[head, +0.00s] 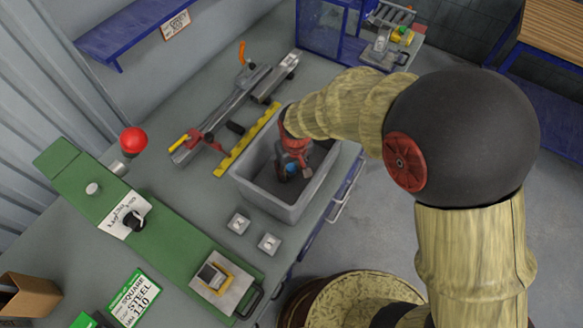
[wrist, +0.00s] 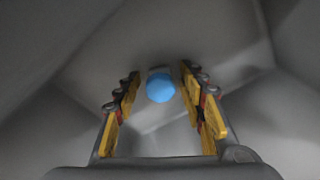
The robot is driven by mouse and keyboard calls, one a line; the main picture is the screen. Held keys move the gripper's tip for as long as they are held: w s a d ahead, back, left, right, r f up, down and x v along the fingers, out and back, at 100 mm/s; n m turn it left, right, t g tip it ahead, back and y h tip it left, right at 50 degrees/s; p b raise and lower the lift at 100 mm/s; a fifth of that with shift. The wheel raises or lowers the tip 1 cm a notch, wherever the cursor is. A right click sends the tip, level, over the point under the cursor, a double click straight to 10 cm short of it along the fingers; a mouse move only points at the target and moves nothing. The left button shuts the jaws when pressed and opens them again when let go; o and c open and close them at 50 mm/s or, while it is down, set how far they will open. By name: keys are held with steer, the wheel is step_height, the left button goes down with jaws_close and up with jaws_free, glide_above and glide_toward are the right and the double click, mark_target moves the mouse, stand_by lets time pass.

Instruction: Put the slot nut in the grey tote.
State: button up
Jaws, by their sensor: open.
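The grey tote (head: 262,201) stands on the bench near its right edge. My gripper (head: 289,168) reaches down into it. In the wrist view my gripper (wrist: 158,80) is open, with pale grey tote walls around it. A small blue round piece (wrist: 160,88) with a greyish bit behind it shows between the fingertips, with gaps on both sides. It looks apart from the fingers; I cannot tell if it rests on the tote floor or if it is the slot nut. A bit of blue (head: 292,168) shows beside my gripper in the head view.
Two small grey square pieces (head: 238,222) (head: 268,243) lie in front of the tote. A yellow strip (head: 245,142) and a long metal fixture (head: 232,110) lie behind it. A green board (head: 165,232) with a red knob (head: 133,140) nearby is at left.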

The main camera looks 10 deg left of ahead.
mark_target(294, 172)
step_height(294, 172, up, 12)
steer(key=s+d+p, duration=0.1)
steer(key=p, duration=0.1)
steer(key=s+d+r+m+t, duration=0.1)
steer(key=d+r+m+t, duration=0.15)
steer(key=d+r, duration=0.9)
steer(key=s+d+r+m+t, duration=0.2)
steer(key=s+d+r+m, duration=0.2)
steer(key=s+d+r, duration=0.3)
steer(key=s+d, duration=0.5)
steer(key=d, duration=0.2)
steer(key=shift+s+d+h, duration=0.25)
steer(key=shift+h, duration=0.15)
steer(key=shift+f+b, duration=0.45)
steer(key=shift+f, duration=0.2)
